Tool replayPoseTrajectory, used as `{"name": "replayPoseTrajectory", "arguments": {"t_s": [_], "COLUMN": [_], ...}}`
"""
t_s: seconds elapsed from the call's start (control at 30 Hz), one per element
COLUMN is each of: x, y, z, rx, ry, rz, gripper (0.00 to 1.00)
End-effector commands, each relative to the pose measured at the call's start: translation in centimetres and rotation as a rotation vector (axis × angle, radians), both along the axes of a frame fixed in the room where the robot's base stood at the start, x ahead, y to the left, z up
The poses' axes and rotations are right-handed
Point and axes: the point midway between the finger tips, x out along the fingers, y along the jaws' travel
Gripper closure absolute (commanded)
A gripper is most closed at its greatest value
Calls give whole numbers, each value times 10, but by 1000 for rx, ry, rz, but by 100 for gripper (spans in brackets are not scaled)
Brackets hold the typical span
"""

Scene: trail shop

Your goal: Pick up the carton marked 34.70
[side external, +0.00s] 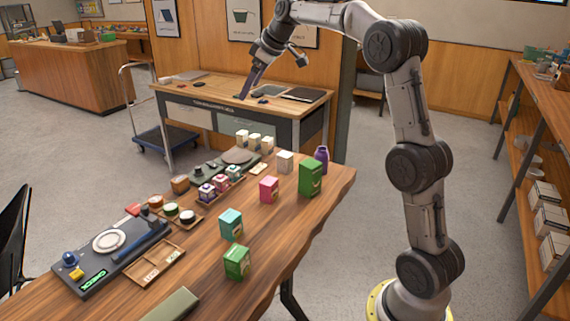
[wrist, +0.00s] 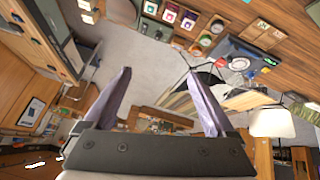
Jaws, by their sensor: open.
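Several cartons stand on the wooden table: a large green carton (side external: 310,178), a pink carton (side external: 268,189), a teal carton (side external: 230,224), a smaller green carton (side external: 237,262) and a white carton (side external: 285,161). Cream cartons (side external: 254,141) stand in a row at the back. I cannot read 34.70 on any of them. My gripper (side external: 246,90) is raised beyond the table's far end, well apart from the cartons. In the wrist view its two fingers (wrist: 158,72) are spread with nothing between them.
A purple bottle (side external: 321,159) stands beside the large green carton. Small boxes (side external: 214,185), round tins (side external: 171,210), a divided wooden tray (side external: 155,265) and a device with a green display (side external: 95,281) occupy the left side. The table's right front is clear.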

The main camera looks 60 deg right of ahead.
Motion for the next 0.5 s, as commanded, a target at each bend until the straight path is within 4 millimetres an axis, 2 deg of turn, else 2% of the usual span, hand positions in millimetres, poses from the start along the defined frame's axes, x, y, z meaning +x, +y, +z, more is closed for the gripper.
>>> {"name": "replayPoseTrajectory", "arguments": {"t_s": [0.03,0.17,0.23,0.3,0.4,0.5], "x": [11,26,28,26,15,0], "y": [-28,-91,-125,-156,-191,-213], "z": [-19,-66,-96,-127,-170,-207], "rx": [10,34,54,78,111,144], "ry": [14,42,60,81,115,154], "rz": [-25,-83,-122,-164,-216,-257], "gripper": [10,10,10,10,10,10]}}
